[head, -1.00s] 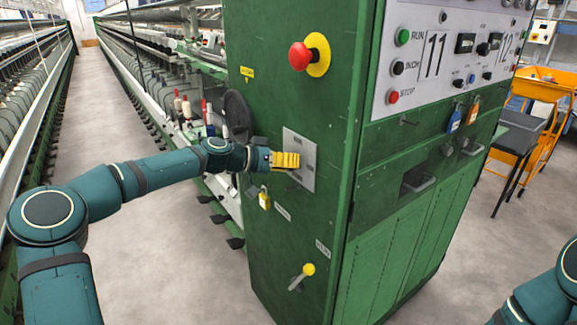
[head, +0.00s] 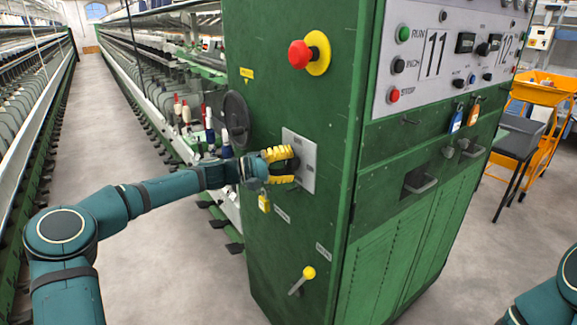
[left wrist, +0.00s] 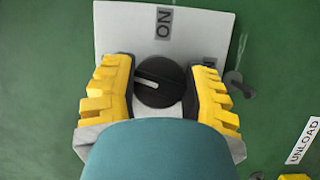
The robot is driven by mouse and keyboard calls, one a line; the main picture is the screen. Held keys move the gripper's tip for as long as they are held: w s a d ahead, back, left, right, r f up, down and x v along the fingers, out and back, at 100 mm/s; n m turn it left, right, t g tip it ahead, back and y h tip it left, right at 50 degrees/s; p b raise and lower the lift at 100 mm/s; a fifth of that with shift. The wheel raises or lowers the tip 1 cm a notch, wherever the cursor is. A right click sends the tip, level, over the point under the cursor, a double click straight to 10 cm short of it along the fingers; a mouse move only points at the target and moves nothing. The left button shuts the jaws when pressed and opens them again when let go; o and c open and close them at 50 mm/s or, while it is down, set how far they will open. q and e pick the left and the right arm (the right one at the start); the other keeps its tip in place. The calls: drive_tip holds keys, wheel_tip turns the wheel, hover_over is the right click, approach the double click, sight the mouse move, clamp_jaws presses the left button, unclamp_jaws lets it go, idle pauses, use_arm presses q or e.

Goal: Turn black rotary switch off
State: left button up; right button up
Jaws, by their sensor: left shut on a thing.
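The black rotary switch (left wrist: 160,82) is a round knob on a grey plate (left wrist: 200,25), seen in the left wrist view. A pale pointer line on it runs from its middle toward the left of the picture. My left gripper (left wrist: 160,92), with yellow padded fingers, is shut on the knob, one finger on each side. In the head view my left gripper (head: 281,166) is at the plate on the green cabinet (head: 270,115). My right gripper is out of view.
A red push button (head: 299,54) is above the plate. A yellow-knobbed lever (head: 309,272) is lower on the cabinet. The grey floor (head: 140,170) at left is open.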

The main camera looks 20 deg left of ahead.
use_arm(q)
drive_tip(key=shift+d+n+h, duration=0.15)
drive_tip(key=shift+n+h, duration=0.35)
drive_tip(key=shift+n, duration=0.7)
drive_tip(key=o, duration=1.2)
drive_tip(key=shift+d+r, duration=0.1)
drive_tip(key=shift+t, duration=0.4)
drive_tip(key=shift+a, duration=0.2)
drive_tip(key=shift+s+a, duration=0.15)
drive_tip(key=shift+a, duration=0.05)
drive_tip(key=v, duration=1.1)
drive_tip(key=shift+a, duration=0.2)
drive_tip(key=shift+s, duration=0.1)
